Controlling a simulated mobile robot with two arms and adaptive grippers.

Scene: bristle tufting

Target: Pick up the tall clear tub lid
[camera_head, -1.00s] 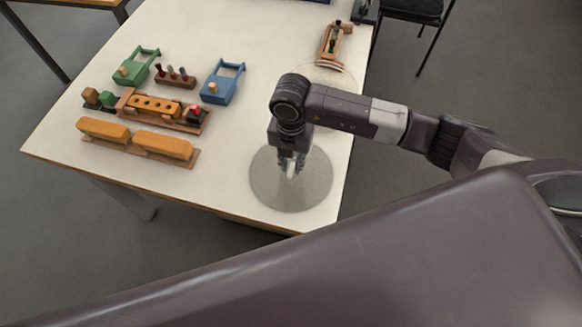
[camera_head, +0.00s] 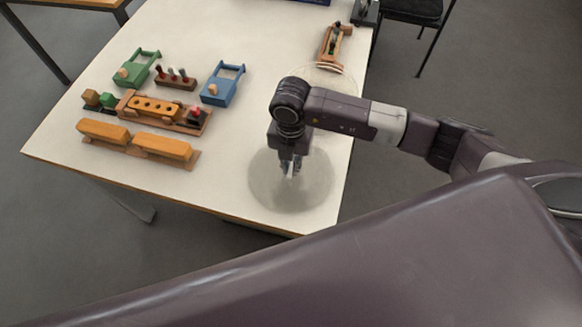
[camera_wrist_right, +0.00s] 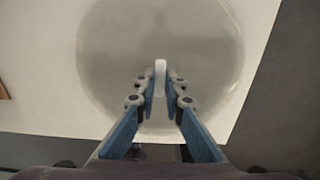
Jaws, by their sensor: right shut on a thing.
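The clear tub lid (camera_head: 268,190) is a round, see-through grey disc with a small white knob (camera_wrist_right: 160,78). It is at the front right of the white table, in the head view. It fills much of the right wrist view (camera_wrist_right: 110,60). My right gripper (camera_head: 291,170) points down over the middle of the lid. Its two blue-sided fingers (camera_wrist_right: 160,88) are shut on the knob, one on each side. I cannot tell for certain whether the lid is clear of the table. My left gripper is not in view.
A clear round rim (camera_head: 335,72) shows behind my right arm. Left on the table (camera_head: 232,140) are a green holder (camera_head: 137,68), a blue holder (camera_head: 223,84), a peg rack (camera_head: 175,78) and orange blocks (camera_head: 163,146). A wooden tray (camera_head: 333,45) lies at the back right.

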